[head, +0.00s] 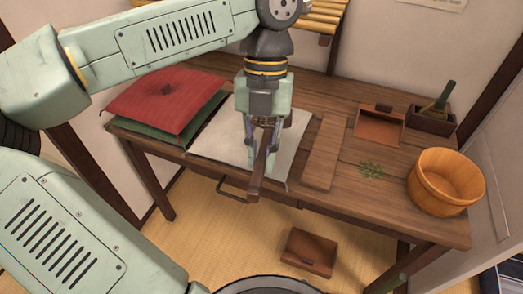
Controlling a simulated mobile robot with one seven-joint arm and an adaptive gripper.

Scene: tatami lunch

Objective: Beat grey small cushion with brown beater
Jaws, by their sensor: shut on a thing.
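My gripper (262,148) points down over the near middle of the wooden table. It is shut on the brown beater (257,182), whose bar-like end sticks out toward the table's near edge. The rest of the beater is mostly hidden behind my gripper. A flat, pale grey square (220,142) lies under my gripper, and its middle is covered from view. I cannot tell whether it is the grey small cushion or a cloth. I cannot tell whether the beater touches it.
A red cushion (165,105) lies on a green one (150,137) at the table's left. A brown box (308,252) is on the floor.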

